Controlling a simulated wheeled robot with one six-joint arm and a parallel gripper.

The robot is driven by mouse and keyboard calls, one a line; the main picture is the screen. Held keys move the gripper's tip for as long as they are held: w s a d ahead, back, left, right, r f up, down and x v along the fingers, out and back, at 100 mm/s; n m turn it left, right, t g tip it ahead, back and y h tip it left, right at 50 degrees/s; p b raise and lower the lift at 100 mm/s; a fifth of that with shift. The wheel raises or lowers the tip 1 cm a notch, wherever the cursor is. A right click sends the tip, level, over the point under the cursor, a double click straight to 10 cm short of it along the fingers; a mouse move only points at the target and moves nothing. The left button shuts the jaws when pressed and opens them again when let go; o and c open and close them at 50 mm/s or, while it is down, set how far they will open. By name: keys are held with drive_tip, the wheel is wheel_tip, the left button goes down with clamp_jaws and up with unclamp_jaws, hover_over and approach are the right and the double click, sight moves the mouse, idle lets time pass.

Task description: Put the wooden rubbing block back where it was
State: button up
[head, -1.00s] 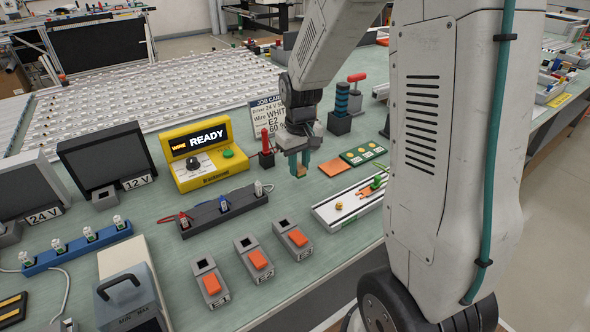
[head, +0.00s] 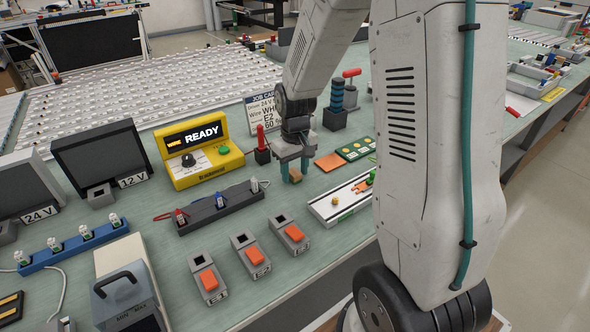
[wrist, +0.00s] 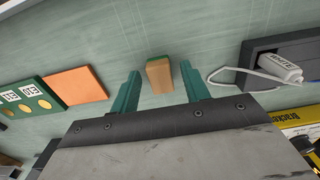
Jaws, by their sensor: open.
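The wooden rubbing block (wrist: 160,75) is a small tan block with a green edge. In the wrist view it stands on the green bench top between the fingertips of my gripper (wrist: 163,86), with a gap on each side. The teal fingers are open and do not appear to touch it. In the head view the block (head: 295,176) shows low between the fingers of my gripper (head: 292,172), partly hidden by them.
An orange square pad (head: 329,162) and a green card with yellow discs (head: 355,149) lie to the right. A dark connector strip (head: 222,206) is at left, with a white plug (wrist: 286,66). A white tray (head: 338,200) is in front.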

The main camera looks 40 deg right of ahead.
sight(295, 173)
wheel_tip(295, 173, up, 12)
drive_tip(key=s+a+r, duration=0.2)
drive_tip(key=s+a, duration=0.1)
drive_tip(key=s, duration=0.5)
drive_tip(key=s+a+r, duration=0.3)
drive_tip(key=s+a, duration=0.1)
drive_tip(key=s, duration=0.4)
drive_tip(key=s+a+r+t, duration=0.1)
drive_tip(key=s+a+r, duration=0.2)
drive_tip(key=s, duration=0.5)
drive_tip(key=shift+a, duration=0.2)
drive_tip(key=shift+s, duration=0.1)
